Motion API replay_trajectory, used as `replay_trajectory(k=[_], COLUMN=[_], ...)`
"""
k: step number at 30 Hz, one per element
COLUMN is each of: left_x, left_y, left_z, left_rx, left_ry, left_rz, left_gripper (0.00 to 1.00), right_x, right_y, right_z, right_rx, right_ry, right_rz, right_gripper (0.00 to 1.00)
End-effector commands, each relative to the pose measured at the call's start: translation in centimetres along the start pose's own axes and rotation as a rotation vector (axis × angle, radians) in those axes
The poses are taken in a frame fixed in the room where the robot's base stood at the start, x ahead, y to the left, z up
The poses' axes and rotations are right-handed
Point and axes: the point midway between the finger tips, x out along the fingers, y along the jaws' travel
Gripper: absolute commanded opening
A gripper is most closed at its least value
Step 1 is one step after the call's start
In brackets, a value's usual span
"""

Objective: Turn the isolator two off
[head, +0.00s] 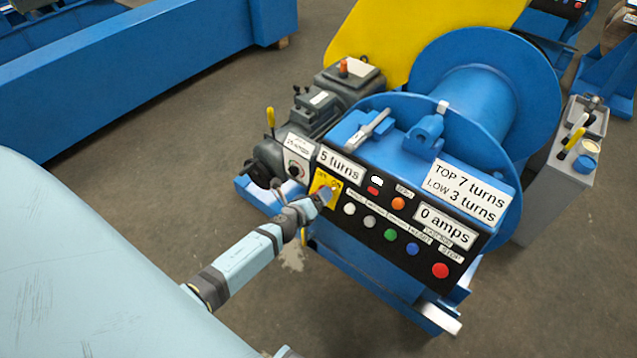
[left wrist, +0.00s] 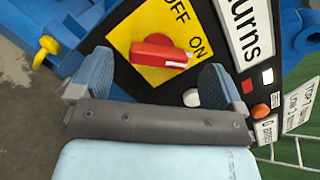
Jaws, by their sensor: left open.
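A red rotary handle (left wrist: 160,52) sits on a yellow plate (left wrist: 152,20) marked OFF and ON in the left wrist view. The handle lies with its narrow end toward the ON word. In the head view the yellow plate (head: 319,180) is at the left end of the black control panel, mostly behind my gripper. My left gripper (head: 325,192) is open at the plate. In the left wrist view its two fingers stand apart on either side of the handle, and I cannot tell whether either touches it. My right gripper is not in view.
The panel carries a red button (head: 440,270), a green button (head: 390,235) and a "5 turns" label (head: 341,166). A blue drum (head: 487,95) stands behind. Grey floor (head: 150,170) is clear at left.

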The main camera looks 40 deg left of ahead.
Motion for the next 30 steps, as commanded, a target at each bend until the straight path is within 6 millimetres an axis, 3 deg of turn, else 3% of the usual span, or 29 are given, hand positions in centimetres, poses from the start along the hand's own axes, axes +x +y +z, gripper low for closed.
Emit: replay_trajectory(k=[6,18,25,30], left_x=[3.0,3.7,3.7,3.7], left_y=[0.1,0.0,0.0,0.0], left_z=[0.0,0.0,0.0,0.0], left_rx=[0.0,0.0,0.0,-0.004], left_ry=[-0.001,0.0,0.0,0.0], left_rz=[0.0,0.0,0.0,0.001], left_gripper=[0.95,0.95,0.45,0.45], right_x=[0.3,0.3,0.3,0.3], right_y=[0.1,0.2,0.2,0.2], right_z=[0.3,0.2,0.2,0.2], right_rx=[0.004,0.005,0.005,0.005], right_ry=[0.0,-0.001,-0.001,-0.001], right_rz=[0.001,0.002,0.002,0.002], right_gripper=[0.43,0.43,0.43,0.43])
